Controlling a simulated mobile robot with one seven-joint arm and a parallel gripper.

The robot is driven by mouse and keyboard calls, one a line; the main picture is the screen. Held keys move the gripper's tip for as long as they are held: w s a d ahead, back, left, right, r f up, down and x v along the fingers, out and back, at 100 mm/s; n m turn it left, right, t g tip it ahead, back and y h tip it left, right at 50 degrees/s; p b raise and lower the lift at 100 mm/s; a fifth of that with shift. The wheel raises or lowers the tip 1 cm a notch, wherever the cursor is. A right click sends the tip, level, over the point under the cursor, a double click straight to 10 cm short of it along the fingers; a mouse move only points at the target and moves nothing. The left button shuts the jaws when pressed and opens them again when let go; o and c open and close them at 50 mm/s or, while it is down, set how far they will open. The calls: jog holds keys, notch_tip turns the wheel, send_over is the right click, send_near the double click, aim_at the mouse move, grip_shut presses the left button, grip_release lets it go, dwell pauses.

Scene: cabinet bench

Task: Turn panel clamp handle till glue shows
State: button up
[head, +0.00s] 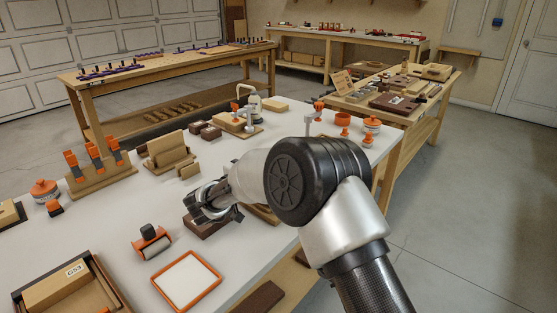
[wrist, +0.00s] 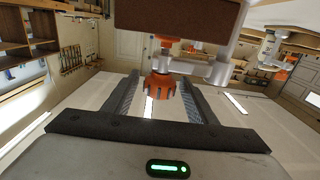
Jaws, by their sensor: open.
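In the wrist view, an orange clamp handle (wrist: 159,86) with a ribbed grip lies between the two dark fingers of my gripper (wrist: 163,98). Gaps show on both sides of it, so the fingers are open around it. The handle joins a grey metal clamp body (wrist: 195,68). A dark brown panel (wrist: 178,15) is above them in this view. In the head view, my gripper (head: 212,200) is low over the white bench, by a dark brown block (head: 205,225). My arm hides the clamp there. I cannot make out any glue line.
An orange-framed white tray (head: 187,281), an orange roller (head: 150,243) and a wooden box (head: 68,290) are at the front left. A rack of orange clamps (head: 100,172) stands farther left. Orange-lidded pots (head: 371,125) stand at the back right. Bare bench shows between these.

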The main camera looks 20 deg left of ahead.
jog(key=p+v, duration=0.3)
jog(key=v, duration=1.4)
jog(key=shift+s, duration=0.25)
jog(key=shift+w+a, duration=0.1)
dwell(0.5)
